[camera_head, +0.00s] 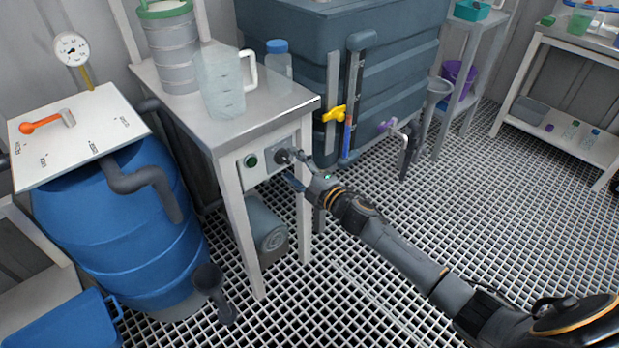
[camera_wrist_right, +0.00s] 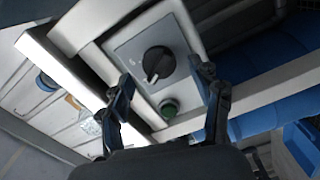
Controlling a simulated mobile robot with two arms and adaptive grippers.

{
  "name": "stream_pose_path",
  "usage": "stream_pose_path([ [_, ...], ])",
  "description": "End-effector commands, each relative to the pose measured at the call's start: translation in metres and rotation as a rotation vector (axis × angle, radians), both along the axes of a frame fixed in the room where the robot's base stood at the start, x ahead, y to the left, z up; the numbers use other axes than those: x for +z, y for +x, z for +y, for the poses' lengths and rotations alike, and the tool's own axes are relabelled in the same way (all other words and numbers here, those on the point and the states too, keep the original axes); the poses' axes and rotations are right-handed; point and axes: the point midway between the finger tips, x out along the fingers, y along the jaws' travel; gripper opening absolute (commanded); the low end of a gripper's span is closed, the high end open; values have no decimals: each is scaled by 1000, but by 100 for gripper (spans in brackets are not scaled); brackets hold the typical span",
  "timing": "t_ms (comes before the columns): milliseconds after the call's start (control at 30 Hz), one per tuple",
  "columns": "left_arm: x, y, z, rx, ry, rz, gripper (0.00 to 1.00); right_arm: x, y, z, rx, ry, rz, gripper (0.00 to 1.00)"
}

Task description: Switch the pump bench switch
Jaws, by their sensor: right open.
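The pump bench (camera_head: 225,140) is a white-legged table with a grey top and a panel on its front. The switch is a black rotary knob (camera_wrist_right: 158,62) on a grey plate. It also shows on the bench panel in the head view (camera_head: 284,156). A green button (camera_wrist_right: 169,108) sits beside the plate; in the head view it is left of the knob. My right gripper (camera_wrist_right: 160,98) is open, its two fingers apart on either side of the knob's area. In the head view my right gripper (camera_head: 298,172) is at the panel, close to the knob. Contact cannot be told. My left gripper is not in view.
A clear jug (camera_head: 220,85) and a blue-capped bottle (camera_head: 279,62) stand on the bench. A blue barrel (camera_head: 120,225) is to the left. A large dark tank (camera_head: 395,75) with a yellow valve (camera_head: 333,114) stands to the right. The grated floor (camera_head: 480,210) is open at the right.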

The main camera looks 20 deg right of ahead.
Motion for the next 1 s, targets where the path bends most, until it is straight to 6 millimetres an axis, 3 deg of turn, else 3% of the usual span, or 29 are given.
stream_pose_path([
  [200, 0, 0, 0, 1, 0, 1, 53, -2, -47, -17, 1, -2, 3, 65],
  [433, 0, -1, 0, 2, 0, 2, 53, -1, -81, -29, 0, -1, 3, 65],
  [633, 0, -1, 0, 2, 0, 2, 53, 0, -92, -33, 1, 0, 0, 65],
  [1000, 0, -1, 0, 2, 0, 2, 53, 0, -92, -33, 0, -1, 0, 65],
])
